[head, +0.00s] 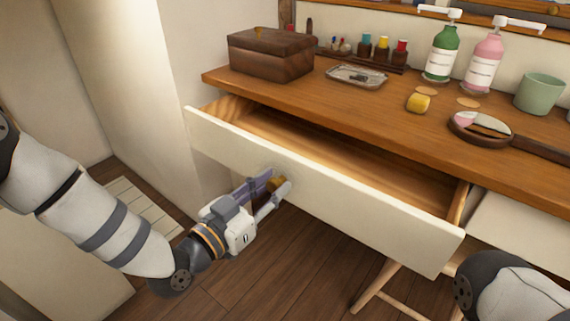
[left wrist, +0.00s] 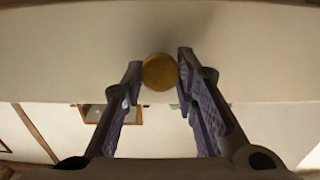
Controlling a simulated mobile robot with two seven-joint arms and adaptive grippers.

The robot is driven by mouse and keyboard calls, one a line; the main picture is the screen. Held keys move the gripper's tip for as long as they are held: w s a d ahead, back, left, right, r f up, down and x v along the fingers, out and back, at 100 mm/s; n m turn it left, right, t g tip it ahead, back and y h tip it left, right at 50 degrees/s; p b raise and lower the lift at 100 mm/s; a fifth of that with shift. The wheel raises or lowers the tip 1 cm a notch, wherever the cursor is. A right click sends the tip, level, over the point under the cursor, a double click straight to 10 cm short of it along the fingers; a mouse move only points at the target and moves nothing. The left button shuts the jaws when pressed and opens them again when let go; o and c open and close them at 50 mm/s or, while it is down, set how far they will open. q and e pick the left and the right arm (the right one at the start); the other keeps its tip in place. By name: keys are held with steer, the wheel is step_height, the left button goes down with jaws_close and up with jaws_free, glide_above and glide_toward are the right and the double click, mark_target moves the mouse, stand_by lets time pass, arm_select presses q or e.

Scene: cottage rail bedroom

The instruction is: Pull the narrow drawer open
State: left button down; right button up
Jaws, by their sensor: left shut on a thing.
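The narrow drawer (head: 330,190) under the wooden dressing table stands pulled out, its inside showing and looking empty. Its front is cream, and it fills the upper part of the left wrist view (left wrist: 60,50). A round brass knob (head: 277,184) sits on the front; it also shows between the fingers in the left wrist view (left wrist: 160,72). My left gripper (head: 272,186) is shut on the knob, its fingers on either side of it. My right arm shows at the lower right of the head view, but its gripper is out of view.
The tabletop (head: 385,118) holds a dark wooden box (head: 271,54), a small tray (head: 356,76), a green bottle (head: 441,53), a pink bottle (head: 484,62), a green cup (head: 539,93) and a hand mirror (head: 481,127). Wooden stool legs (head: 378,287) stand below the drawer's right end.

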arm_select(q)
steer(key=p+v, duration=0.4)
steer(key=v, duration=0.8)
steer(key=shift+s+a+p, duration=0.15)
steer(key=shift+s+p, duration=0.05)
steer(key=shift+p, duration=0.2)
arm_select(e)
steer(key=shift+t, duration=0.4)
steer(key=v, duration=0.5)
steer(key=shift+r, duration=0.2)
arm_select(q)
steer(key=c, duration=1.3)
jaws_free()
steer(key=v, duration=1.2)
